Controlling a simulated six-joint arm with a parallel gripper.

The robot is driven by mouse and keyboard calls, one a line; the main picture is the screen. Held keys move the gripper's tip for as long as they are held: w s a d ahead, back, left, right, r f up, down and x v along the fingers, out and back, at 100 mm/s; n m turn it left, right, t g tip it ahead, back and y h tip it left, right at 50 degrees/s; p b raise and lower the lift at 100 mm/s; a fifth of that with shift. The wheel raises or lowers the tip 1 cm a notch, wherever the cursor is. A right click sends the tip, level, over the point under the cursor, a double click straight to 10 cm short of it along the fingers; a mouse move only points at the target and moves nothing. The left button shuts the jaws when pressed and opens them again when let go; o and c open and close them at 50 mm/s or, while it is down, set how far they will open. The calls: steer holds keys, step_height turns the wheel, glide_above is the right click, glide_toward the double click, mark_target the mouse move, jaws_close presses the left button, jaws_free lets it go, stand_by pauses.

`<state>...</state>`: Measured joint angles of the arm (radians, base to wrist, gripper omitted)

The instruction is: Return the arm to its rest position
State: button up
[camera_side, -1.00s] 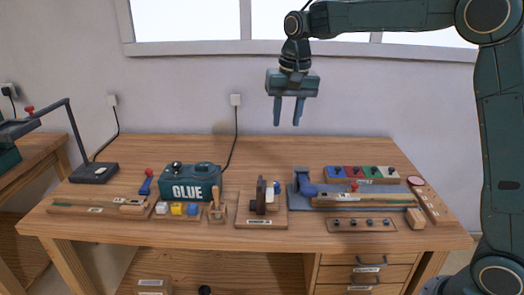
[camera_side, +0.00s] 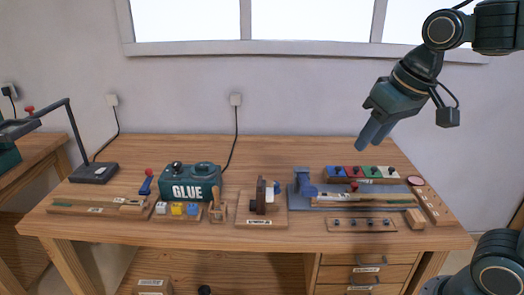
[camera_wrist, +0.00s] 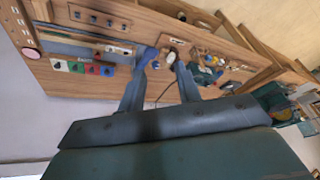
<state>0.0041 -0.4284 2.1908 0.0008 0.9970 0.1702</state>
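My gripper (camera_side: 374,137) hangs in the air above the right part of the workbench (camera_side: 300,150), tilted down and to the left in the side view. In the wrist view my gripper (camera_wrist: 160,62) has its two fingers apart with nothing between them. In the side view the fingers overlap. My arm reaches in from the right edge of the side view.
The bench holds a green glue box (camera_side: 190,182), a wooden stand (camera_side: 262,205), a blue-grey tray (camera_side: 303,203) and a strip of coloured blocks (camera_side: 362,174). A lamp (camera_side: 92,172) stands at the left. The air around my gripper is free.

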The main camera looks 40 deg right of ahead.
steer(key=s+f+n+t, duration=0.1)
steer(key=s+f, duration=0.3)
steer(key=s, duration=0.4)
steer(key=shift+s+f+n, duration=0.15)
steer(key=shift+f+n, duration=0.1)
steer(key=shift+n, duration=0.25)
stand_by(0.9)
